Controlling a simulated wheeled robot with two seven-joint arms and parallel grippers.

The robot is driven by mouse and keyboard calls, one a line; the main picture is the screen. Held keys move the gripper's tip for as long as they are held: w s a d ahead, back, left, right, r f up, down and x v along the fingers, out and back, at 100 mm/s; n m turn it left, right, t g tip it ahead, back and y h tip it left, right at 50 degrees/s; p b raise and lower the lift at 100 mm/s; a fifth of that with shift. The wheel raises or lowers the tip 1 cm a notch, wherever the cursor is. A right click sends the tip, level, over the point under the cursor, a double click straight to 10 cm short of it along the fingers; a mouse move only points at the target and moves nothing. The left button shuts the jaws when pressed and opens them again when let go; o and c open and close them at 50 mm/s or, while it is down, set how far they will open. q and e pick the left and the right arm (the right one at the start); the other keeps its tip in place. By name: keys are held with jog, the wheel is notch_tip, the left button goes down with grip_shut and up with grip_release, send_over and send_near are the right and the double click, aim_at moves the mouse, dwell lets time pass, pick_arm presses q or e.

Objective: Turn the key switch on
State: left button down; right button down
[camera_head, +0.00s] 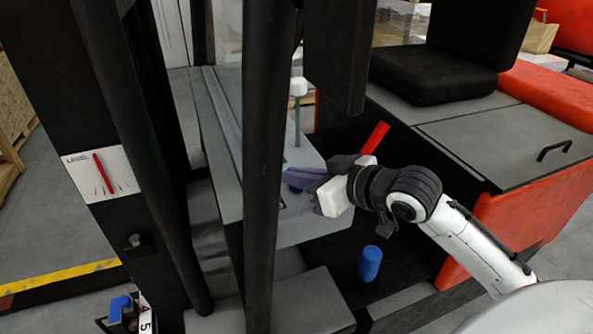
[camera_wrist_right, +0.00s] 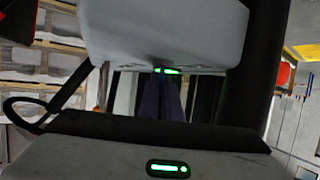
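My right gripper (camera_head: 302,178) comes in from the right in the head view, with its purple fingers pointing left over the grey console (camera_head: 232,118). The fingers also show, dark and close together, in the wrist view (camera_wrist_right: 160,100). I cannot tell whether they are apart or closed, or whether anything is between them. I cannot make out the key switch clearly; the gripper or the black post may hide it. My left gripper is not in view.
A black post (camera_head: 265,150) crosses in front of the console. A lever with a white knob (camera_head: 298,88), a red lever (camera_head: 375,138) and a blue handle (camera_head: 370,262) stand near my right gripper. A black seat (camera_head: 430,75) is behind. A level gauge (camera_head: 102,172) is at left.

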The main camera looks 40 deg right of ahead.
jog(key=shift+a+m+h, duration=0.1)
jog(key=shift+m+h, duration=0.9)
jog(key=shift+h, duration=0.2)
jog(key=shift+f, duration=0.1)
jog(key=c, duration=2)
grip_release()
